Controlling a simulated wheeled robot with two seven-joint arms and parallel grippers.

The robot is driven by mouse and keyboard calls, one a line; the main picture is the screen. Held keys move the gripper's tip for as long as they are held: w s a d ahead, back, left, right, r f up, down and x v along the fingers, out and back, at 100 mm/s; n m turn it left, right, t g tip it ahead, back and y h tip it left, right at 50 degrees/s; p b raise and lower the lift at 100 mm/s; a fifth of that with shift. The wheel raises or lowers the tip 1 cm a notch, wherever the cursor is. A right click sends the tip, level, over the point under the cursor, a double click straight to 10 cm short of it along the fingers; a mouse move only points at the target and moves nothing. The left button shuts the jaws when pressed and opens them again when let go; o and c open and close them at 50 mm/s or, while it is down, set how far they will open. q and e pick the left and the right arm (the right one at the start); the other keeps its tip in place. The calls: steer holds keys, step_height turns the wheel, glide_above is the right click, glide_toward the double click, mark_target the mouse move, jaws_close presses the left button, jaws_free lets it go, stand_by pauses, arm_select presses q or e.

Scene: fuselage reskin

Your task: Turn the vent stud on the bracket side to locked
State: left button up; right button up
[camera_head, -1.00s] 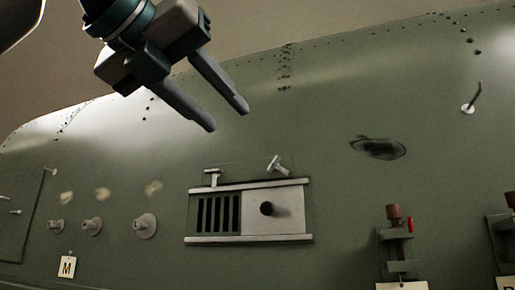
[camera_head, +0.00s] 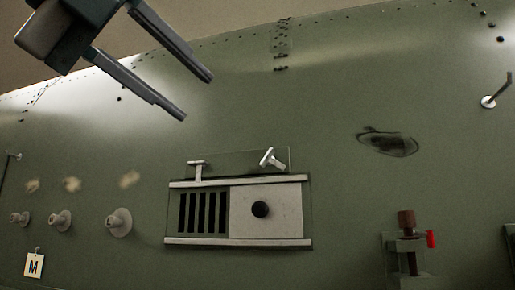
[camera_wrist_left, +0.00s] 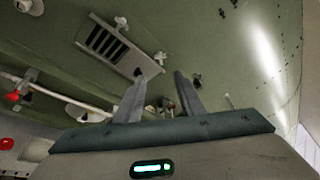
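The vent (camera_head: 266,236) is a pale panel on the green fuselage, with dark slots at left and a plate with a black knob at right. Above it are two pale T-shaped studs. The left stud (camera_head: 196,165) stands with its bar level; the right stud (camera_head: 268,157), on the side toward the bracket (camera_head: 407,243), has its bar tilted. The right stud also shows in the left wrist view (camera_wrist_left: 160,57). My left gripper (camera_head: 197,97) is open and empty, up and left of the right stud, apart from it. My right gripper is in neither view.
The bracket with a brown top and red tab stands out at lower right. Several round fittings (camera_head: 119,222) and an M tag (camera_head: 34,265) are at left.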

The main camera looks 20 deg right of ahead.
mark_target(265, 156)
arm_select(q)
steer(key=p+x, duration=0.3)
steer(key=x, duration=0.5)
steer(key=p+x, duration=0.4)
steer(key=x, duration=0.4)
steer(key=shift+r, duration=0.25)
steer(key=shift+w+d+f+p, duration=0.25)
steer(key=shift+w+d+p, duration=0.15)
steer(key=shift+d, duration=0.05)
steer(key=c, duration=0.8)
